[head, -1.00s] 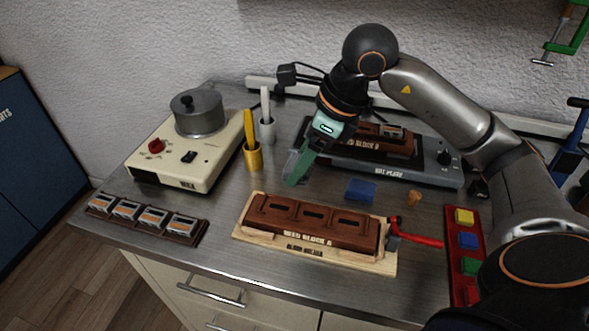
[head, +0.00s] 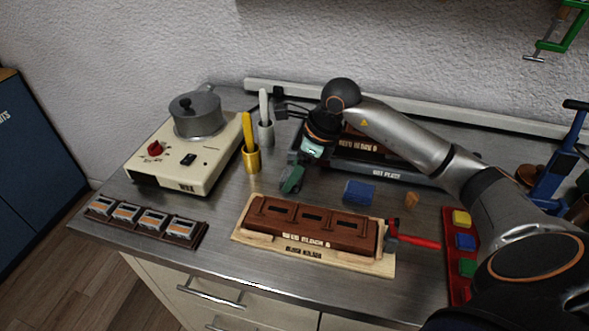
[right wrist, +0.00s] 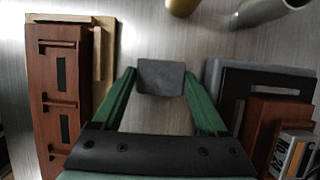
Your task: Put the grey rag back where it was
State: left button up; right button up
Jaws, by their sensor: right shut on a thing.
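The grey rag (right wrist: 160,78) is a small dark grey pad, held between the green fingertips of my right gripper (right wrist: 158,88) in the right wrist view. In the head view my right gripper (head: 291,180) points down at the bench, right of the yellow holder and left of the blue pad, and its fingers mostly hide the rag. I cannot tell whether the rag touches the bench top. My left gripper is not in view.
A blue pad (head: 359,192) and a small orange-brown piece (head: 411,199) lie right of the gripper. A gold cup (head: 251,160) and grey cup (head: 265,133) stand left.

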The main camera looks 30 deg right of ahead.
jog(key=shift+f, duration=0.15)
jog(key=o, duration=1.1)
jog(key=shift+r, duration=0.2)
jog(key=shift+r, duration=0.2)
jog(key=v, duration=1.1)
jog(key=shift+s+r, duration=0.15)
jog(key=shift+r, duration=0.15)
jog(key=shift+d, duration=0.1)
